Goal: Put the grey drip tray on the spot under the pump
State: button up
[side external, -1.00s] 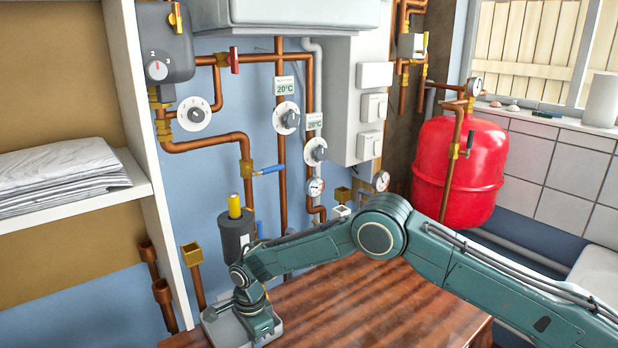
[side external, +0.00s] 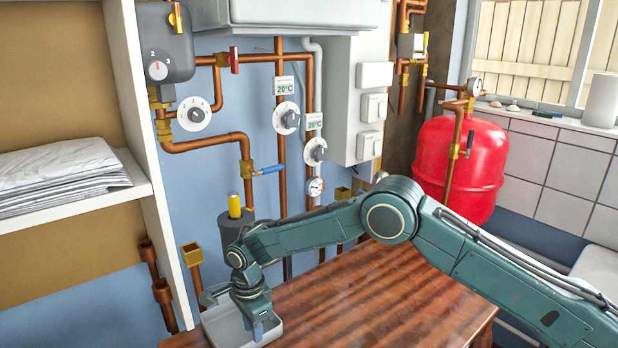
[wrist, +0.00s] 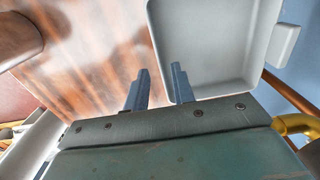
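The grey drip tray (side external: 222,330) is shallow, with rounded corners and a small tab. It rests at the front left of the wooden table and also shows in the wrist view (wrist: 208,45). My gripper (side external: 260,332) points down at its right side. In the wrist view my gripper (wrist: 160,86) has a clear gap between its fingers. One finger overlaps the tray corner and the other is outside it; contact cannot be told. A grey unit with a numbered dial (side external: 165,52), possibly the pump, hangs on the wall at upper left.
The wooden table (side external: 370,300) is clear right of the tray. A dark cylinder with a yellow cap (side external: 235,207) stands behind my wrist. Copper pipes (side external: 282,160) line the wall. A white shelf unit (side external: 150,200) bounds the left. A red tank (side external: 460,165) is at right.

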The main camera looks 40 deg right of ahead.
notch_tip(320, 180, up, 8)
jog(key=shift+f, duration=0.15)
dwell(0.4)
dwell(0.3)
jog(key=s+d+r+n+t, duration=0.1)
jog(key=s+d+r+n, duration=0.3)
jog(key=r, duration=0.4)
jog(key=s+d+r+n+t, duration=0.1)
jog(key=s+d+r, duration=0.4)
jog(key=d+r, duration=0.15)
jog(key=s+d+r+n+t, duration=0.1)
jog(key=s+d+r+n, duration=0.25)
jog(key=r, duration=0.45)
jog(key=s+d+n+t, duration=0.1)
jog(key=s+d+n, duration=0.3)
jog(key=s, duration=0.8)
jog(key=s+d+n+t, duration=0.1)
jog(key=s+d+n, duration=0.4)
jog(key=s, duration=0.8)
jog(key=shift+s+d+r+t, duration=0.25)
jog(key=shift+d+r+t, duration=0.05)
jog(key=shift+d, duration=0.2)
